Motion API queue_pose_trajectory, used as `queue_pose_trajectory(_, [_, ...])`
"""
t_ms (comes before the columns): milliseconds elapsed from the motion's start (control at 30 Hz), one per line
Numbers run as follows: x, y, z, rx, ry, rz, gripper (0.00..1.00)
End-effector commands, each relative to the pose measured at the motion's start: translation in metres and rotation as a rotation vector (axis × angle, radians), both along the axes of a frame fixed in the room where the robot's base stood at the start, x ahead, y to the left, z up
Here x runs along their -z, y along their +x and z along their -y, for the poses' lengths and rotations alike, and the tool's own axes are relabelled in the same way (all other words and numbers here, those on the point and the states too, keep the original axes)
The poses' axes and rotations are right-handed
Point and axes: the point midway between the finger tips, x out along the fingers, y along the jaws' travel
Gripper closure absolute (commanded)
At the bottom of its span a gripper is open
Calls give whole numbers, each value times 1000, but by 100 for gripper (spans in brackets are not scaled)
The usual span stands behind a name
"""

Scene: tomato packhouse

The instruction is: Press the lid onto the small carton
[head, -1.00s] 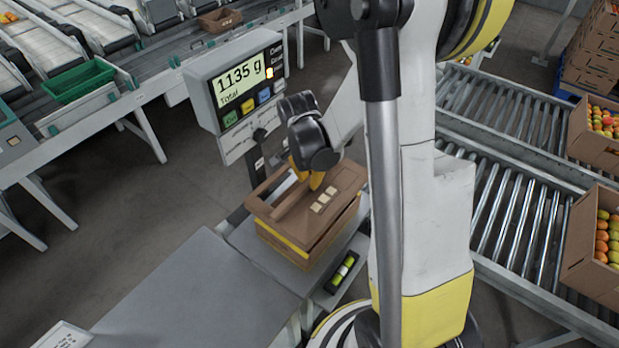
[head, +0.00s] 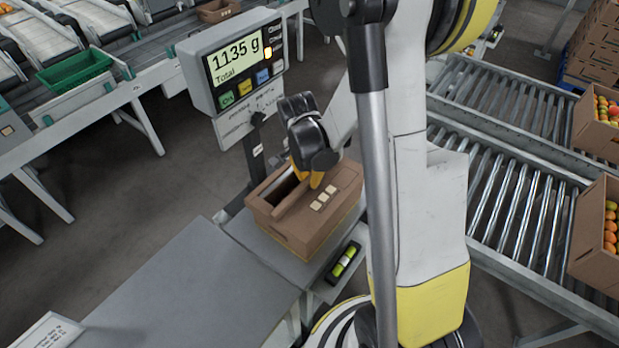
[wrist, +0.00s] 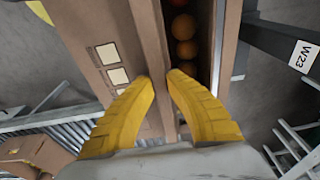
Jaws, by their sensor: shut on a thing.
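The small carton (head: 317,249) stands on the scale platform, mostly covered by its brown cardboard lid (head: 285,232). The lid has a raised middle bar, open slots and several pale labels. Its skirt is down over the carton walls, and hardly any of the carton's yellow band shows. My gripper (head: 308,182) is above the lid with its yellow fingers shut on the middle bar. In the wrist view my gripper (wrist: 162,80) has a finger on each side of the bar, and orange fruit shows through a slot of the lid (wrist: 112,45). The carton's far side is hidden.
The scale display (head: 236,60) reads 1135 g and stands on a post behind the carton. A grey table (head: 190,275) is clear at the left. A spirit level (head: 344,262) lies at the carton's right. Roller conveyors (head: 500,190) with fruit cartons run at the right.

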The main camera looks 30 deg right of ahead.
Motion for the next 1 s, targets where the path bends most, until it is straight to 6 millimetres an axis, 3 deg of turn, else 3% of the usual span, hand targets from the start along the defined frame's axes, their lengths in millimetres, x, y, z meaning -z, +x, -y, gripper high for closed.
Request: queue_pose_trajectory(1000, [12,0,0,0,0,0,100])
